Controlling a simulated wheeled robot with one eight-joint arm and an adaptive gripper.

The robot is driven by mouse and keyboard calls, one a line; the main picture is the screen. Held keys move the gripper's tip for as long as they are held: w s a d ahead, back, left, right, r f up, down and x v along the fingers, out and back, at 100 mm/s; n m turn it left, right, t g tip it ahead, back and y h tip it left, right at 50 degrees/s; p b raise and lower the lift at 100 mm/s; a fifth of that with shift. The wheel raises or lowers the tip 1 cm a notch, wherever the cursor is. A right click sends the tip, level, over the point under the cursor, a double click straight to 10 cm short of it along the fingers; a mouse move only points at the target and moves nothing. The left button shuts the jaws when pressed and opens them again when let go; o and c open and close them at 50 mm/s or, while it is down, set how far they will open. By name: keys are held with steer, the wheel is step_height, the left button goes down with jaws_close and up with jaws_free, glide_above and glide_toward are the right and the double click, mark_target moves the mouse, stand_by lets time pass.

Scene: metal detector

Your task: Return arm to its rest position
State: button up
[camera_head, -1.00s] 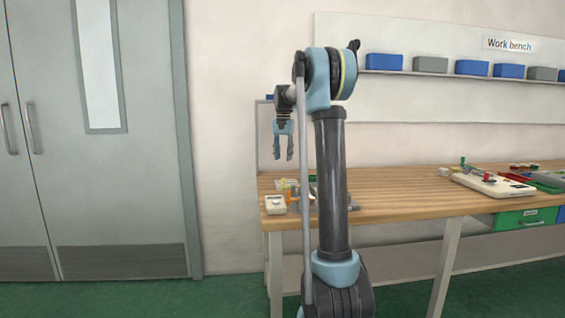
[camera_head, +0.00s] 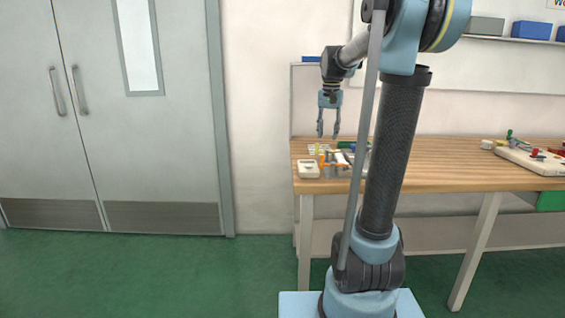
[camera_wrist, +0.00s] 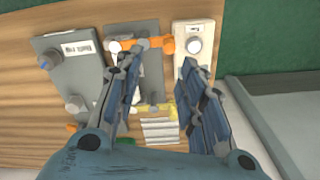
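My gripper (camera_head: 329,122) hangs pointing down above the left end of the wooden bench (camera_head: 450,176), with a clear gap between its fingertips and the things below. It is open and empty. In the wrist view my gripper (camera_wrist: 165,90) shows two blue fingers spread apart. Below them are a grey labelled box (camera_wrist: 68,65) on the left, a white box (camera_wrist: 193,55) on the right and an orange part (camera_wrist: 155,45) between. My upright arm hides some of the bench in the head view.
The white box (camera_head: 308,169) sits near the bench's left front corner. A white board with coloured parts (camera_head: 530,158) lies at the bench's right. A shelf with bins (camera_head: 530,30) is on the wall. Grey double doors (camera_head: 100,130) stand left, with clear green floor (camera_head: 150,275) in front.

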steer(key=s+f+n, duration=0.1)
steer(key=s+f, duration=0.6)
steer(key=s, duration=0.3)
steer(key=s+d+f+n+t, duration=0.1)
steer(key=s+f, duration=0.7)
steer(key=s, duration=0.3)
steer(key=s+f+n, duration=0.2)
steer(key=s+f, duration=0.6)
steer(key=s, duration=0.2)
steer(key=shift+s+d, duration=0.3)
steer(key=shift+s, duration=0.1)
steer(key=shift+w+f, duration=0.25)
steer(key=shift+w, duration=0.25)
